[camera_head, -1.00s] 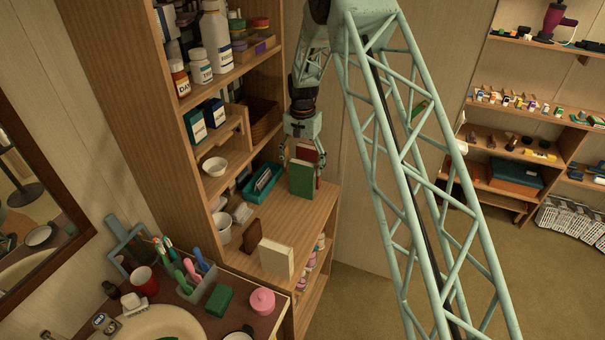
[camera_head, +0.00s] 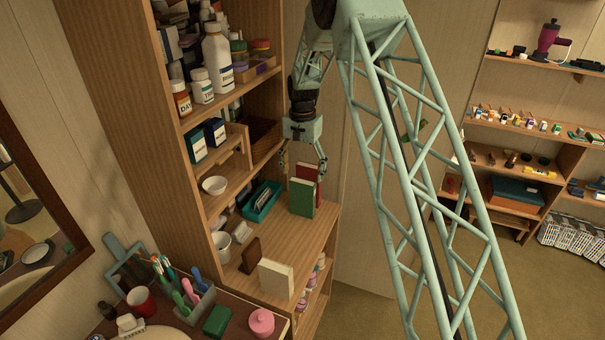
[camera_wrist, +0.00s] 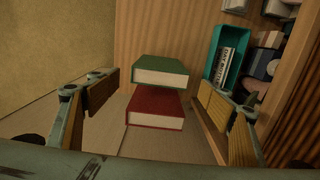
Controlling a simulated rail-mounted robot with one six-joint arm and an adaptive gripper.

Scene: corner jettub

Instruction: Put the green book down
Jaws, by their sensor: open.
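The green book (camera_head: 301,197) stands upright on the wooden shelf top, near its right edge. In the wrist view the green book (camera_wrist: 160,72) lies between the finger lines, beyond a red book (camera_wrist: 155,108). The red book also stands right behind the green one in the head view (camera_head: 308,172). My gripper (camera_head: 303,166) is above and around the books with its fingers spread. In the wrist view my gripper (camera_wrist: 158,105) has its pads wide apart, with a gap on both sides of the books.
A teal tray (camera_head: 262,202) with small items sits left of the books. A cream book (camera_head: 276,279) and a brown object (camera_head: 250,255) stand nearer on the same shelf. The shelf's upright and upper boards with bottles rise on the left. Shelf space in front of the green book is clear.

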